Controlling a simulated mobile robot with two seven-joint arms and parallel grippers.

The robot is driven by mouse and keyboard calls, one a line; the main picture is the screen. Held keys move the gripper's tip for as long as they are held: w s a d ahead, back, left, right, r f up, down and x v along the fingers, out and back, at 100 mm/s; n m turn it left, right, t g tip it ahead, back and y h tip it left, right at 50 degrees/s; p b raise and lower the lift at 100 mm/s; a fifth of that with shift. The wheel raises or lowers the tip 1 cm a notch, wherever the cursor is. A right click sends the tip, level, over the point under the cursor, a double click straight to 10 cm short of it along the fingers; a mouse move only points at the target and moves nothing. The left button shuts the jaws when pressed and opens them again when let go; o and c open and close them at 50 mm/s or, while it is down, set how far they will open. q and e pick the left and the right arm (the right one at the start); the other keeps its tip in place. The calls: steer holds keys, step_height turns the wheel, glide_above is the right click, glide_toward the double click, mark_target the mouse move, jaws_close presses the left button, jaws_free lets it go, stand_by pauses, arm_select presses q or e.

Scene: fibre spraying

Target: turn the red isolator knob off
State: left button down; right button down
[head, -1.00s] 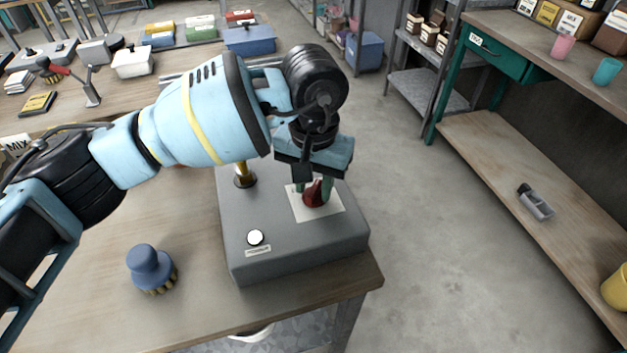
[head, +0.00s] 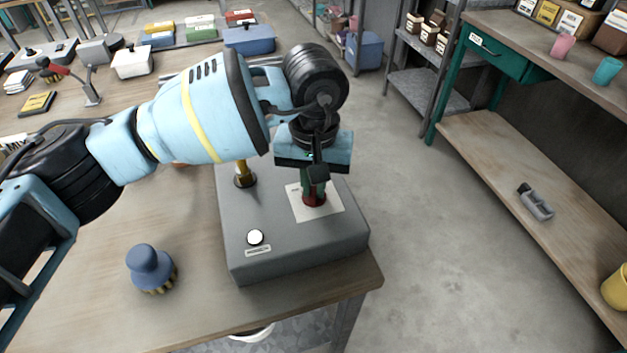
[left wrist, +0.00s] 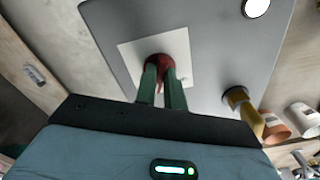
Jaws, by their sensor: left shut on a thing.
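The red isolator knob (head: 314,201) sits on a pale square plate (head: 327,213) on top of a grey box at the table's corner. My left gripper (head: 314,192) comes down over it from above, its green fingers shut on the knob. In the left wrist view the knob (left wrist: 166,62) shows between and beyond the two fingertips (left wrist: 163,82). The gripper hides part of the knob, and its pointer direction is hard to tell. My right gripper is not in view.
The grey box (head: 290,255) also carries a white round button (head: 256,237) and a brass post (head: 244,175). A blue-handled brush (head: 150,268) stands on the table to the left. Open floor lies to the right, before a wooden shelf bench (head: 530,190).

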arm_select(q)
steer(key=n, duration=0.3)
steer(key=shift+n, duration=0.4)
steer(key=n+p, duration=0.1)
steer(key=n, duration=0.3)
steer(key=shift+d+r+n, duration=0.1)
steer(key=shift+r+n, duration=0.05)
steer(key=shift+n, duration=0.95)
steer(key=shift+n+p, duration=0.45)
steer(key=shift+n, duration=0.55)
steer(key=shift+w+n, duration=0.1)
steer(key=shift+n, duration=0.5)
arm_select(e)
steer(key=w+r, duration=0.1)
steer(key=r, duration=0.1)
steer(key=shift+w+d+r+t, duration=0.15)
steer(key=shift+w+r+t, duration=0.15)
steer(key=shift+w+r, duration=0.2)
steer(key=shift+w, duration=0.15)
arm_select(q)
steer(key=c, duration=1.5)
jaws_free()
